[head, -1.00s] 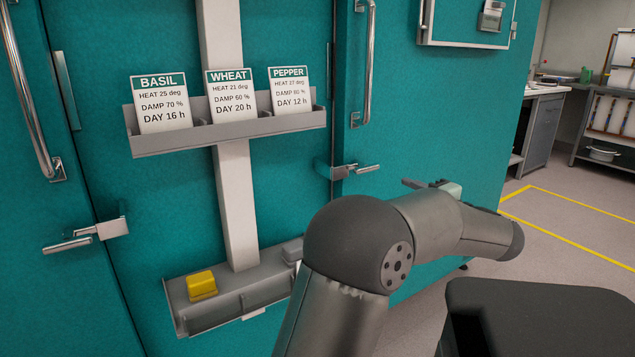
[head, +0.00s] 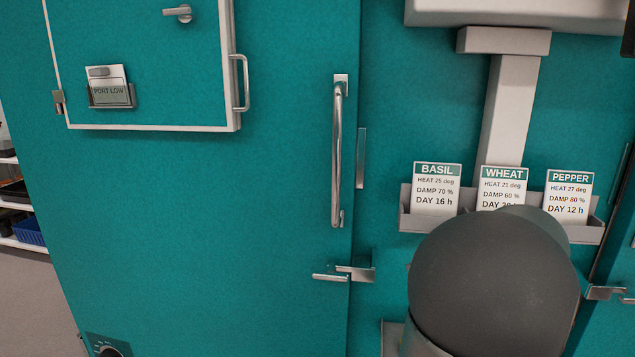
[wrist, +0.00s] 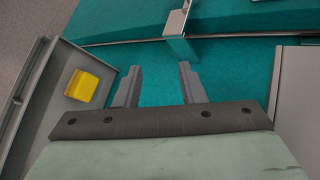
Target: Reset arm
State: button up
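My gripper (wrist: 160,85) shows in the wrist view with its two fingers apart and nothing between them. Beyond the fingertips is the teal chamber front, with a metal latch (wrist: 178,22) just past the right finger. My gripper is out of sight in the head view. There, the dark rounded joint of my arm (head: 495,285) fills the lower right and covers part of the card rack.
A grey rack (head: 408,218) holds the BASIL (head: 436,190), WHEAT (head: 502,188) and PEPPER (head: 568,196) cards. A door handle (head: 337,150) and latch (head: 345,274) protrude left of it. A yellow block (wrist: 82,87) sits on a grey tray (wrist: 50,85).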

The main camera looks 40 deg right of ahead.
jog(key=w+a+r+n+g+y+p, duration=0.25)
jog(key=a+n+g+p, duration=0.2)
jog(key=a, duration=0.75)
jog(key=w+a+r+n+g+y+p, duration=0.1)
jog(key=w+a+r+n+g+p, duration=0.3)
jog(key=a, duration=0.9)
jog(key=s+a+r+n+g+h+p, duration=0.2)
jog(key=s+a+n+h+p, duration=0.3)
jog(key=s+a+n+p, duration=0.4)
jog(key=s+a+p, duration=0.1)
jog(key=a, duration=0.3)
jog(key=shift+a+n+p, duration=0.15)
jog(key=shift+n+p, duration=0.15)
jog(key=shift+n, duration=0.05)
jog(key=shift+w+h, duration=0.1)
jog(key=shift+h, duration=0.15)
